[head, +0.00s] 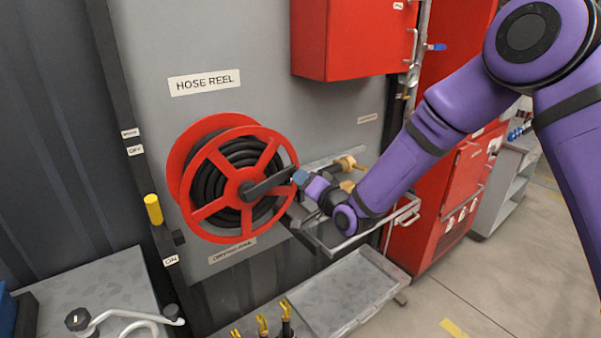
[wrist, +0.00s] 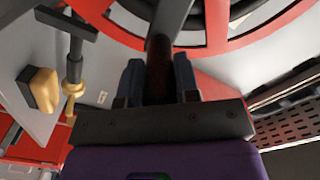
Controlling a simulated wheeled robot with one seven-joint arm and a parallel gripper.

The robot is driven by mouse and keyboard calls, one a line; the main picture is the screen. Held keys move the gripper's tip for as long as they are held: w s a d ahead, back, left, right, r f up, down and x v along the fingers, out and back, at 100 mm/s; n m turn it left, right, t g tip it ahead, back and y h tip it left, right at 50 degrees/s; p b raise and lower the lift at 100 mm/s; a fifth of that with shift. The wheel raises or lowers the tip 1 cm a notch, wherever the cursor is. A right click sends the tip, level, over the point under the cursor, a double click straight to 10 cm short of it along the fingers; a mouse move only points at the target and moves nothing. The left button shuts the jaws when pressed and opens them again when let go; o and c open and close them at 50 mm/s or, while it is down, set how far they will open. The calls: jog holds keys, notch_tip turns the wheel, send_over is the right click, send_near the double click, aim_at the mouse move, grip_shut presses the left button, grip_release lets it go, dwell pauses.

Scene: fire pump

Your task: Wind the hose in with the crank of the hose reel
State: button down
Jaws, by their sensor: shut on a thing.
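The red hose reel (head: 233,178) is mounted on the grey wall panel under the HOSE REEL sign, with black hose (head: 238,165) coiled on its drum. Its dark crank arm (head: 268,183) runs from the hub to the right and slightly up. My gripper (head: 300,178) is at the crank's outer end, right of the hub. In the wrist view my gripper (wrist: 158,85) has a finger on each side of the dark crank handle (wrist: 160,62) and is shut on it. The red rim (wrist: 240,25) shows beyond. The fingers partly hide the handle in the head view.
A metal tray shelf (head: 335,238) and brass fittings (head: 347,163) are right of the reel, close to my wrist. A red cabinet (head: 350,40) hangs above. A yellow lever handle (head: 153,209) is at the left. A grey bench (head: 345,290) stands below.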

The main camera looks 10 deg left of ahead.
notch_tip(320, 180, down, 11)
jog(key=s+a+m, duration=0.1)
jog(key=s+m, duration=0.1)
jog(key=m, duration=0.8)
jog(key=shift+a, duration=0.35)
jog(key=shift+s+m, duration=0.15)
jog(key=shift+m, duration=0.15)
jog(key=c, duration=0.8)
grip_release()
jog(key=shift+c, duration=0.2)
jog(key=v, duration=1)
jog(key=shift+s+d, duration=0.15)
jog(key=shift+d, duration=0.1)
